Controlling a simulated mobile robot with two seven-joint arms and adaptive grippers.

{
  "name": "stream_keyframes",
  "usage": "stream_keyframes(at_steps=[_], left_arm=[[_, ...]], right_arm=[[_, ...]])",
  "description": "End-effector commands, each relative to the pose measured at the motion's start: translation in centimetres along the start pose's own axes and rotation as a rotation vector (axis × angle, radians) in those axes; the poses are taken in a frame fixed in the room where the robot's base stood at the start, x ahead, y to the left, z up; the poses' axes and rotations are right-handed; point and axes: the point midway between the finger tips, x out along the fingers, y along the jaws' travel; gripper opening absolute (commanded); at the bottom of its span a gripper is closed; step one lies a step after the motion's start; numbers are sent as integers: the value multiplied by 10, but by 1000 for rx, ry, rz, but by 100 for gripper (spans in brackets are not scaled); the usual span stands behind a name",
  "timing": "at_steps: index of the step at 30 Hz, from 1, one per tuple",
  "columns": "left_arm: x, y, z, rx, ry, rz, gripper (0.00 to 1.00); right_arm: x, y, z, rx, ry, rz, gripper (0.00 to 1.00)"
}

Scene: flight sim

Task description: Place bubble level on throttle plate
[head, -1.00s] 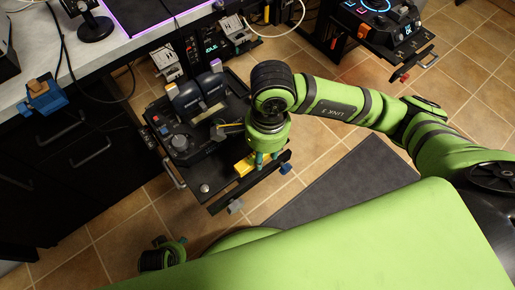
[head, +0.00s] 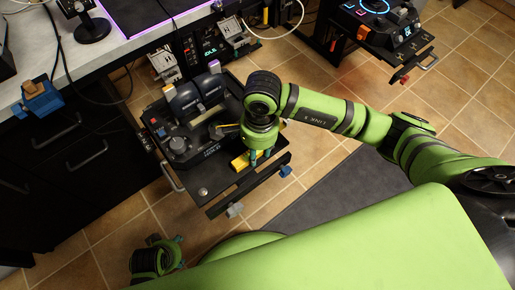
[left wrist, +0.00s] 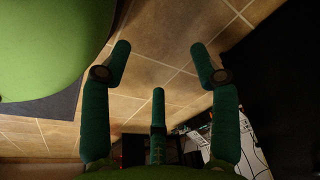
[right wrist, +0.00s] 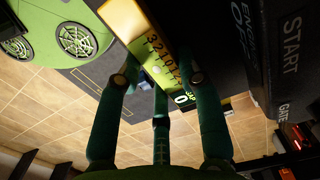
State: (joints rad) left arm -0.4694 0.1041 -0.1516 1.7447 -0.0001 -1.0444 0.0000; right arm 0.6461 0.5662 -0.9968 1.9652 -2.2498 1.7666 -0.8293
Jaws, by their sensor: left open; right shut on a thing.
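The yellow bubble level (head: 241,162) shows at the front right of the black throttle plate (head: 217,187), partly hidden by my right gripper (head: 262,155). In the right wrist view the level (right wrist: 160,40), with its number scale, lies between the fingers of my right gripper (right wrist: 158,78), which are shut on it. It is over or on the plate; I cannot tell whether it touches. My left gripper (head: 165,242) is low at the bottom left, away from the plate. In the left wrist view its fingers (left wrist: 160,55) are spread and empty.
Throttle levers (head: 197,95) and a round knob (head: 178,145) stand on the plate's back and left. Blue and grey clamps (head: 285,171) sit at its front edge. A desk (head: 140,35) is behind. Another control panel (head: 385,28) is at the upper right. Tiled floor lies around.

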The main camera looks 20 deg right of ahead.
Motion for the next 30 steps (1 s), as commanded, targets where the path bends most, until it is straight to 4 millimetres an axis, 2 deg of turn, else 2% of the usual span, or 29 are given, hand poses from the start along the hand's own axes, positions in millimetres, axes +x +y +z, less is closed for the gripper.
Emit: stream_keyframes(at_steps=[5, 6, 7, 19, 21, 30], left_arm=[[-4, 0, -5, 0, 8, 0, 61], [-6, 0, -5, 0, 8, 0, 61], [-6, 0, -6, 0, 9, 0, 61], [-7, 0, -6, -1, 11, 0, 61], [-1, -1, 0, 0, 2, -1, 61], [18, 1, 18, 3, -18, 2, 61]], right_arm=[[2, 0, 0, 0, 0, -1, 3], [2, 0, 0, 0, 0, 0, 53], [2, 0, 0, 0, 0, 0, 61], [0, 0, 0, 0, 0, 0, 61], [-3, 0, 0, 1, 0, 0, 61], [-68, -2, 0, 0, 1, -6, 61]])
